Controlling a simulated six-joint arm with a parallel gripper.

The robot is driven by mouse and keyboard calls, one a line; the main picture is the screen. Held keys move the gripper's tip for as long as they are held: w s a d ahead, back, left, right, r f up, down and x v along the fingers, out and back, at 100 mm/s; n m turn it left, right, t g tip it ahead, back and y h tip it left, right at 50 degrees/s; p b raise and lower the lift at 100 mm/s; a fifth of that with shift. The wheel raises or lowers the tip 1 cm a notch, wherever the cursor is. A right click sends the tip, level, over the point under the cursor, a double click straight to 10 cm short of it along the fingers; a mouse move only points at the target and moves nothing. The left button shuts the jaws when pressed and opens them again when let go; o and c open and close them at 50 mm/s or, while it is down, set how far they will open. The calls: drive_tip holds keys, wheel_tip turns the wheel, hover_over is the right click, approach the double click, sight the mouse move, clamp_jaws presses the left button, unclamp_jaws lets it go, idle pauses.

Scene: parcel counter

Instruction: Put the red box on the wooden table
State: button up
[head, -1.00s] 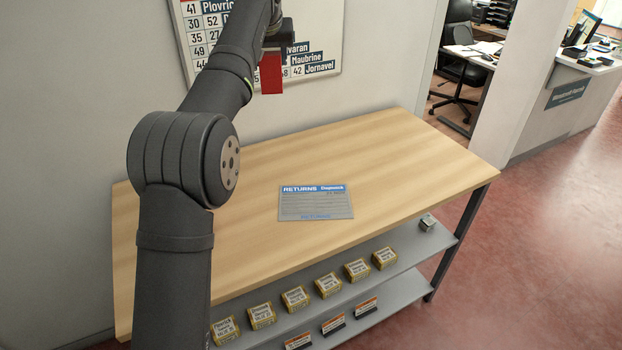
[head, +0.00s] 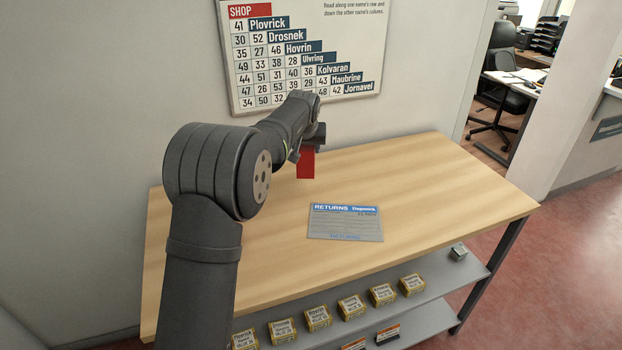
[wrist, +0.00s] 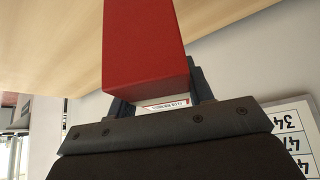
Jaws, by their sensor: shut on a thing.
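The red box (head: 306,164) hangs below my gripper (head: 308,143) in the head view. It also fills the upper middle of the wrist view (wrist: 143,40), with a white printed label on its near end. My gripper is shut on the box, with a dark finger on each side of it in the wrist view (wrist: 160,90). The wooden table (head: 440,185) is below and in front. The box appears over the back part of its top. I cannot tell the exact gap between box and table.
A grey returns sheet (head: 345,223) lies on the tabletop near the middle. Several small yellow boxes (head: 317,317) and a small metal cube (head: 458,252) stand on the shelf below. A number chart (head: 300,50) hangs on the wall behind. The right part of the top is clear.

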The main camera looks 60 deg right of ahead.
drive_tip(key=shift+w+d+f, duration=0.3)
drive_tip(key=shift+w+f, duration=1.25)
drive_tip(key=shift+f, duration=0.05)
drive_tip(key=shift+w+d+f, duration=0.25)
drive_tip(key=shift+w+f, duration=1.35)
drive_tip(key=shift+w+d+f, duration=0.3)
drive_tip(key=shift+w+f, duration=1.25)
drive_tip(key=shift+f, duration=0.05)
drive_tip(key=shift+f, duration=0.15)
drive_tip(key=o, duration=1.1)
drive_tip(key=shift+s+a+r, duration=0.1)
drive_tip(key=shift+a+r, duration=0.15)
drive_tip(key=shift+r, duration=0.3)
drive_tip(key=v, duration=1.1)
